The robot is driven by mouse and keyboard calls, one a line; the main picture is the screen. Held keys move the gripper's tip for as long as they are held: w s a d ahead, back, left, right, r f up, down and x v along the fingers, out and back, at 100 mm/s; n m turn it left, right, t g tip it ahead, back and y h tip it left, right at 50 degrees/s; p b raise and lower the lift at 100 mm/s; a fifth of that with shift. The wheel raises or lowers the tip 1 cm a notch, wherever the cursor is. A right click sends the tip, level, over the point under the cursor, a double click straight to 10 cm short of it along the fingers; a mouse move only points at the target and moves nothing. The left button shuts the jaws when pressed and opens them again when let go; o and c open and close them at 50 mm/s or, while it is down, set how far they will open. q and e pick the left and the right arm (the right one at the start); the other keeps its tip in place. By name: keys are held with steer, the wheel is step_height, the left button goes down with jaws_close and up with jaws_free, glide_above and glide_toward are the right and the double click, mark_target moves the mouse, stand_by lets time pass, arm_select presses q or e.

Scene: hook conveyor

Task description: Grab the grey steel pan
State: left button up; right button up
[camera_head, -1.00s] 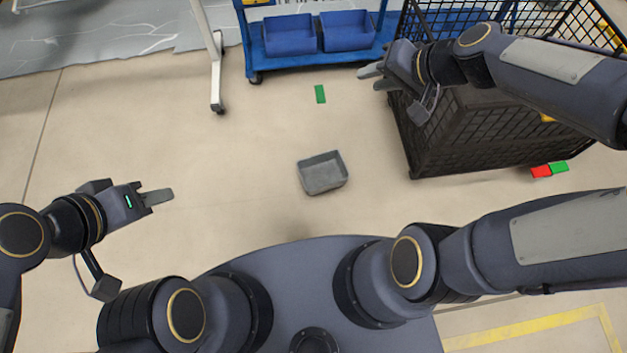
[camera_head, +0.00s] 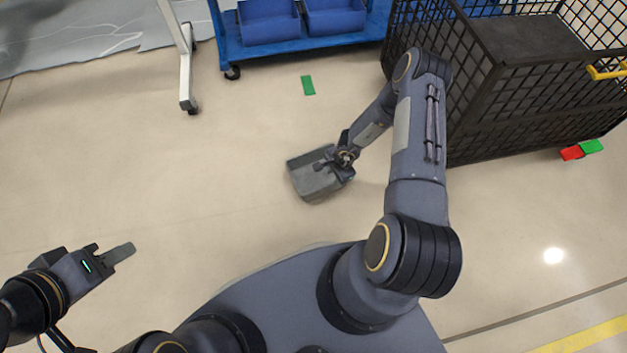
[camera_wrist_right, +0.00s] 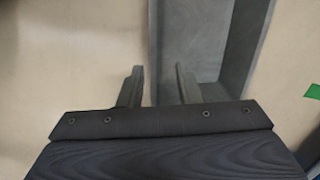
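The grey steel pan (camera_head: 303,181) sits on the floor in front of me in the head view, and its right part is partly covered by my right gripper (camera_head: 330,164). In the right wrist view the pan (camera_wrist_right: 205,40) fills the upper middle. There my right gripper (camera_wrist_right: 158,88) is open, with its fingers apart. The pan's near side wall lies between the fingers in that picture: one finger is over the floor outside, the other over the pan's inside. I cannot tell whether they touch it. My left gripper (camera_head: 118,253) is at the lower left, far from the pan; its opening is unclear.
A black mesh cage cart (camera_head: 480,120) stands to the right of my right arm. A blue trolley (camera_head: 300,45) with blue bins is at the back. A green marker (camera_head: 308,85) lies on the floor. The floor left of the pan is clear.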

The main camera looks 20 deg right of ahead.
mark_target(329, 186)
steer(key=f, duration=0.1)
steer(key=f+b, duration=0.1)
steer(key=shift+w+a+f, duration=0.1)
steer(key=shift+a+f, duration=0.1)
steer(key=shift+f, duration=0.2)
steer(key=f+b, duration=0.1)
steer(key=f, duration=0.1)
steer(key=a+f+b, duration=0.1)
steer(key=f+b, duration=0.1)
steer(key=shift+w+f, duration=0.1)
steer(key=shift+f, duration=0.15)
steer(key=shift+r, duration=0.1)
jaws_close()
steer(key=shift+d, duration=0.1)
stand_by(0.6)
